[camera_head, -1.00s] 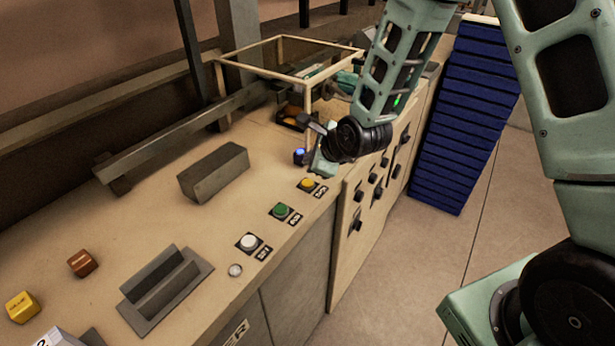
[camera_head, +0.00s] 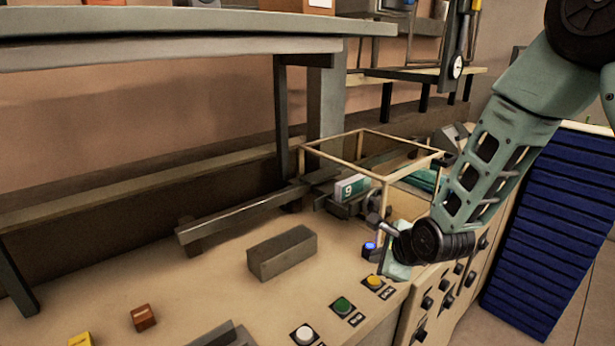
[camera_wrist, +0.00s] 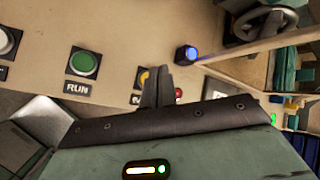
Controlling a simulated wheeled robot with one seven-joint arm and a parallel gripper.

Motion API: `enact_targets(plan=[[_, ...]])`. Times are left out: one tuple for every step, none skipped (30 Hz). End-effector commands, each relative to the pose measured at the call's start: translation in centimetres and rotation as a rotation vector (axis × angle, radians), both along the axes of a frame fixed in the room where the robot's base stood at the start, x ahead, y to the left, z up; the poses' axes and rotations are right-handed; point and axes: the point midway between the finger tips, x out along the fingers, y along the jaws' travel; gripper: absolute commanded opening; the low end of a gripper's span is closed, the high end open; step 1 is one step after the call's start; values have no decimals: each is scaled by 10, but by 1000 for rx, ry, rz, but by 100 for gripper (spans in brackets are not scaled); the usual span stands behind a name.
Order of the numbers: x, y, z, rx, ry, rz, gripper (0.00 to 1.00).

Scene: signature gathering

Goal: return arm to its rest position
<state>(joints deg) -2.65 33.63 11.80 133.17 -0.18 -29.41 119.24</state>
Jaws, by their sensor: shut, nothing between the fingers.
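My gripper (camera_head: 384,246) is shut and empty at the front right of the bench, above its edge. In the head view it is small and partly hidden by my wrist. In the wrist view the closed fingers (camera_wrist: 156,88) point toward the bench top and overlap the yellow button (camera_wrist: 143,79). A blue lit button (camera_head: 369,248) is close beside the gripper. My arm reaches in from the upper right, bent at the elbow.
A wooden-framed box (camera_head: 386,176) stands behind the gripper. Green (camera_head: 343,304), white (camera_head: 305,334) and yellow (camera_head: 374,282) buttons line the bench edge. A grey block (camera_head: 282,252) lies left. Blue stacked trays (camera_head: 555,235) stand right. A shelf (camera_head: 180,45) hangs above.

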Motion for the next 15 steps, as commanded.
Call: enact_targets(plan=[[-9, 11, 1, -56, 2, 84, 0], [-17, 17, 2, -99, 7, 146, 0], [-28, 25, 4, -163, 13, 240, 0], [-38, 31, 6, -213, 18, 317, 0], [-48, 37, 7, -263, 21, 397, 0], [-62, 45, 9, -328, 26, 507, 0], [-73, 50, 10, -377, 27, 591, 0], [-84, 54, 12, -422, 29, 674, 0], [-99, 60, 14, -481, 29, 788, 0], [-111, 63, 15, -525, 27, 875, 0], [-123, 67, 17, -567, 24, 961, 0], [-139, 70, 18, -621, 20, 1080, 0], [-151, 72, 19, -660, 17, 1168, 0], [-163, 74, 20, -697, 12, 1259, 0], [-180, 75, 22, -743, 3, 1379, 0]])
